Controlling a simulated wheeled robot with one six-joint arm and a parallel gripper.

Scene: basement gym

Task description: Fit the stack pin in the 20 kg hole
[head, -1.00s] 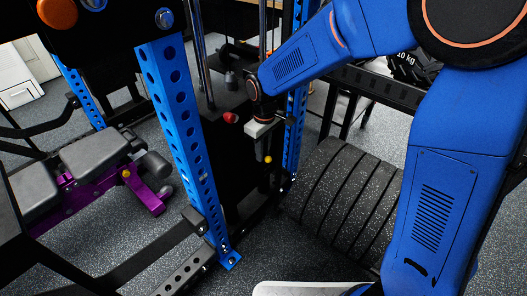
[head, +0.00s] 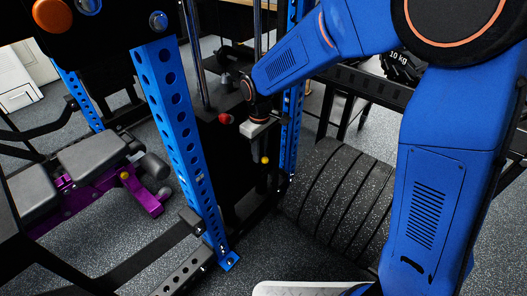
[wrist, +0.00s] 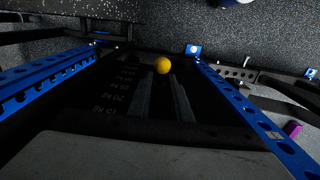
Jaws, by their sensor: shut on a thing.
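The stack pin shows as a yellow knob (head: 265,160), also in the wrist view (wrist: 162,65). My gripper (head: 263,154) reaches down beside the machine and is shut on it, the knob at the fingertips (wrist: 164,76). The pin's shaft is not visible. The dark weight stack (wrist: 112,80) carries faint white kg labels left of my fingers in the wrist view; the 20 kg label (wrist: 113,98) lies near the 15 kg one. The 20 kg hole cannot be made out, and whether the pin touches the stack cannot be told.
A blue perforated post (head: 185,140) stands left of my gripper, another (head: 292,125) behind it. A red knob (head: 225,118) is close on the left. Black speckled plates (head: 335,200) stand to the right. A grey and purple bench (head: 95,165) is at left.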

